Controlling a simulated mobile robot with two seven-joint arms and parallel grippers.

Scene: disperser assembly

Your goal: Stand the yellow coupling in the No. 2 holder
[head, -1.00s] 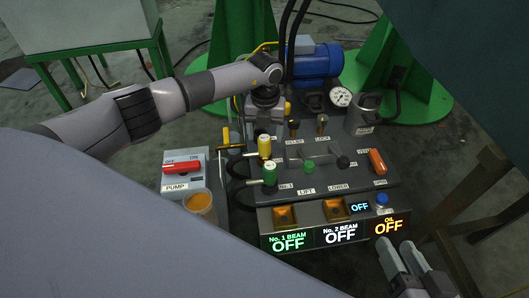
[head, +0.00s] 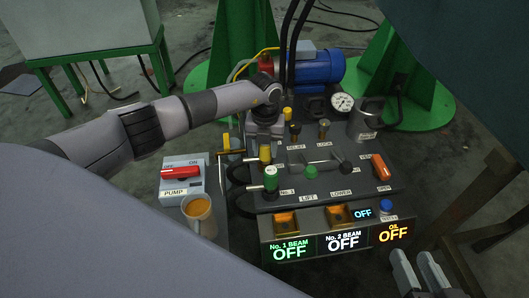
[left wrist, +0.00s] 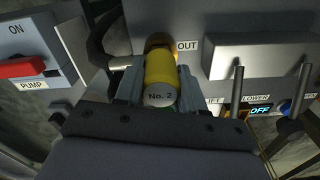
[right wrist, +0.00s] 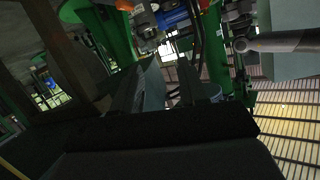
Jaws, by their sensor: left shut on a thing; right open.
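The yellow coupling (head: 265,153) is at the left of the grey panel, just behind the green coupling (head: 270,178). In the left wrist view the yellow coupling (left wrist: 160,72) has a grey end marked "No. 2" facing the camera and a brass part at its far end. My left gripper (left wrist: 158,85) is shut on it, one finger on each side, next to the OUT label. The No. 2 holder cannot be made out, and I cannot tell whether the coupling is seated. My right gripper (head: 413,256) is open and empty at the panel's front right.
Levers (head: 318,164), an orange handle (head: 382,167) and a metal can (head: 365,120) crowd the right. Dark hoses curve by the couplings.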

